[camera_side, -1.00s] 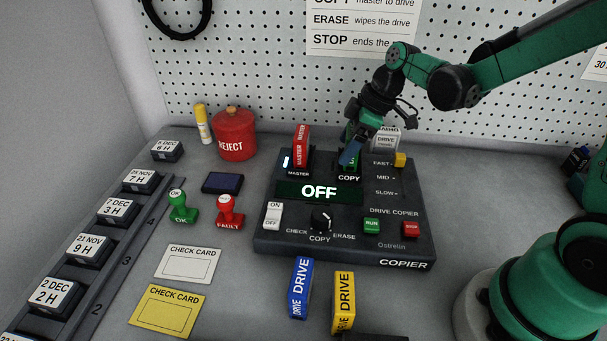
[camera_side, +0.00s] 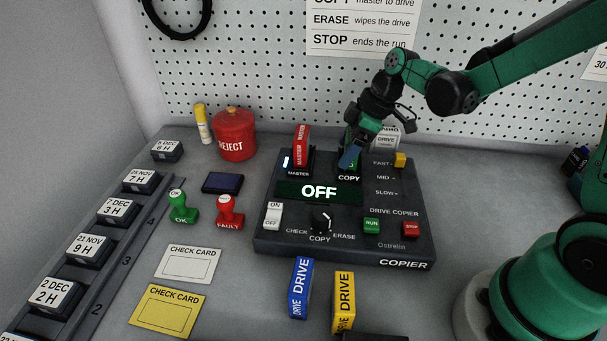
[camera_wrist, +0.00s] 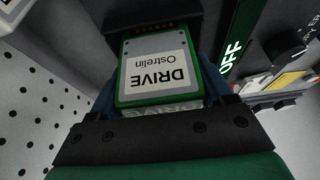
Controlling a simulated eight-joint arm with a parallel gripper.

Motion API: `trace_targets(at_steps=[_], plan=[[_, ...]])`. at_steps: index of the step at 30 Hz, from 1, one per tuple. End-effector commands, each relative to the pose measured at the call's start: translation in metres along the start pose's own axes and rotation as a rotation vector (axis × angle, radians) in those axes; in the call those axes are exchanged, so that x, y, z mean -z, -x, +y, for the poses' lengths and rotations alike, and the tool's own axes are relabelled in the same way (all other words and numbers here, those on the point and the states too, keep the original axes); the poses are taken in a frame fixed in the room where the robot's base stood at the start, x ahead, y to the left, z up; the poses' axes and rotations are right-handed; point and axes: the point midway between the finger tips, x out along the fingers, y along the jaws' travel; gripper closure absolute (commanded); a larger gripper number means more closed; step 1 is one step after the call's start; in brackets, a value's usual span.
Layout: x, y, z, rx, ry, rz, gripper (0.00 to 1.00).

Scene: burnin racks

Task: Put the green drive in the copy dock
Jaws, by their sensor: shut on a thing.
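The green drive (camera_wrist: 155,68) is between my gripper's fingers in the wrist view, its label reading "DRIVE Ostrelin". Its far end meets the dark copy dock (camera_wrist: 150,22); how deep it sits I cannot tell. In the side view my gripper (camera_side: 350,157) is low over the copy dock (camera_side: 348,178), marked COPY, on the black copier. It is shut on the green drive (camera_side: 355,164), of which only a sliver shows behind the fingers. The red master drive (camera_side: 301,147) stands in the MASTER dock to the left.
The copier's (camera_side: 345,247) display reads OFF. A grey drive (camera_side: 386,139) stands behind the copier. A red reject pot (camera_side: 234,136) and two stamps are at left. The pegboard rises close behind.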

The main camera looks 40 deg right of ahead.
Motion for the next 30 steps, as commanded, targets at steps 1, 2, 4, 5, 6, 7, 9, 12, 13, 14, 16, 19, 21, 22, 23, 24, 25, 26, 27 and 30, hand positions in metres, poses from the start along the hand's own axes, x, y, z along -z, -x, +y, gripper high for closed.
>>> trace_targets(at_steps=[1,2,4,5,6,7,9,12,13,14,16,19,21,22,23,24,25,26,27,30], plan=[[0.0000,0.0000,0.0000,0.000,0.000,0.000,0.83],[0.0000,0.0000,0.0000,0.000,0.000,0.000,0.83],[0.0000,0.0001,0.0000,0.000,0.000,0.000,0.83],[0.0000,0.0001,0.0000,0.000,0.000,0.000,0.83],[0.0000,0.0000,0.0000,0.000,0.000,0.000,0.83],[0.0000,0.0000,0.0000,0.000,0.000,0.000,0.83],[0.0000,-0.0002,0.0000,0.000,0.000,0.000,0.83],[-0.0003,-0.0007,0.0000,0.000,0.000,0.000,0.83],[-0.0003,-0.0009,0.0000,0.000,0.000,0.000,0.83],[-0.0004,-0.0011,0.0000,0.000,0.000,0.000,0.83],[-0.0007,-0.0016,0.0000,0.000,0.000,0.000,0.83],[-0.0010,-0.0024,-0.0001,0.000,0.000,0.000,0.83],[-0.0012,-0.0029,-0.0001,0.000,0.000,0.000,0.83],[-0.0013,-0.0031,-0.0001,0.000,0.000,0.000,0.83],[-0.0014,-0.0034,-0.0001,0.000,0.000,0.000,0.83],[-0.0016,-0.0037,-0.0001,0.000,0.000,0.000,0.83],[-0.0016,-0.0038,-0.0001,0.000,0.000,0.000,0.24],[-0.0016,-0.0037,-0.0001,0.000,0.000,0.000,0.15],[-0.0015,-0.0037,-0.0001,0.000,0.000,0.000,0.04],[-0.0015,-0.0036,-0.0001,0.000,0.000,0.000,0.00]])
